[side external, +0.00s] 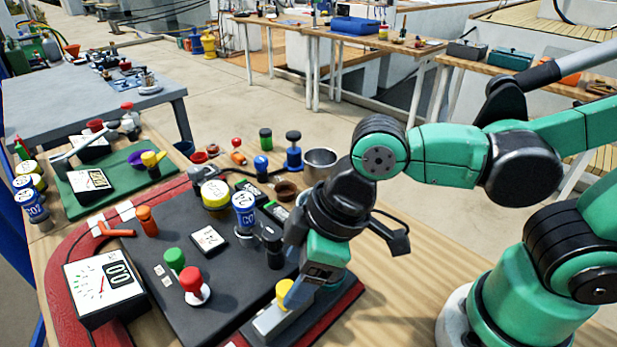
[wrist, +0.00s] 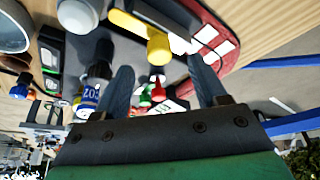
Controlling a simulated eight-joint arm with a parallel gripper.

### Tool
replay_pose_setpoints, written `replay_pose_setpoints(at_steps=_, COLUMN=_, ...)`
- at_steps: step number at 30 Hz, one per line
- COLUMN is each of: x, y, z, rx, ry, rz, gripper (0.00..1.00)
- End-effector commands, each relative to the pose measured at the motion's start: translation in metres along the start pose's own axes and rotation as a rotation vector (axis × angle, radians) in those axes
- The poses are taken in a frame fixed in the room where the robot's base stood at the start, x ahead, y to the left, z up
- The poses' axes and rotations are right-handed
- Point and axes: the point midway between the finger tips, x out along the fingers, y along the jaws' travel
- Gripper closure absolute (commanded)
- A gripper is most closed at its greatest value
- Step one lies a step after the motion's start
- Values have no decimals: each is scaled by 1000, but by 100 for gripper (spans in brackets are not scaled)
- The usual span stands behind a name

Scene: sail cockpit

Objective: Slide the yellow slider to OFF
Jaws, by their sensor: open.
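The yellow slider (side external: 284,291) is a short yellow knob on a grey track block (side external: 266,322) at the near end of the dark panel. My gripper (side external: 298,292) is low over this block, with a finger right beside the knob, partly covering it. In the wrist view the yellow slider (wrist: 157,47) shows beyond my open gripper (wrist: 162,80), between the lines of its two fingers. The jaws hold nothing, and I cannot tell whether a finger touches the knob. No OFF mark is readable.
Red (side external: 193,281) and green (side external: 175,259) knobs stand left of the slider on the panel. A black-topped post (side external: 271,240) and a blue CO2 can (side external: 244,209) stand close behind my gripper. A white gauge box (side external: 103,284) is at the left.

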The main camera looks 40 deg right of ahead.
Motion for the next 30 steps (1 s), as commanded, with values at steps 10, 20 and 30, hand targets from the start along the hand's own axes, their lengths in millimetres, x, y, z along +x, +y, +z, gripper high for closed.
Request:
replay_pose_setpoints(at_steps=10, x=27, y=0, z=0, rx=0, ry=1, rz=2, gripper=35)
replay_pose_setpoints(at_steps=20, x=31, y=0, z=0, rx=1, ry=1, rz=2, gripper=35)
replay_pose_setpoints(at_steps=30, x=30, y=0, z=0, rx=1, ry=1, rz=2, gripper=100)
